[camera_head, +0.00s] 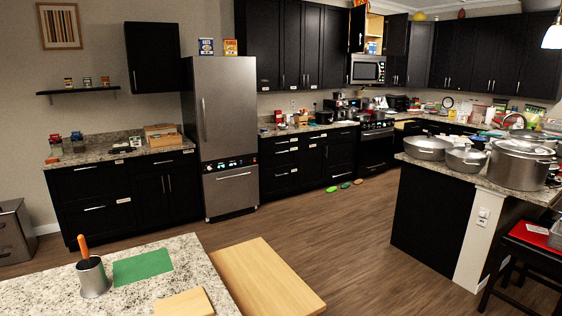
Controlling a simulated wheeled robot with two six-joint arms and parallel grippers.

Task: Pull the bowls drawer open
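Black drawers with pale pull handles and small white labels line the base cabinets. One bank of drawers (95,208) is at the left, under a granite counter. Another bank (279,165) stands right of the fridge. The labels are too small to read, so I cannot tell which is the bowls drawer. The drawer fronts in these two banks look shut. Neither my left nor my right gripper is in view.
A granite counter (50,293) with a utensil crock (92,279) and a green mat (143,266) is in the foreground, beside a wooden surface (265,277). An island bearing steel pots (519,166) stands right.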

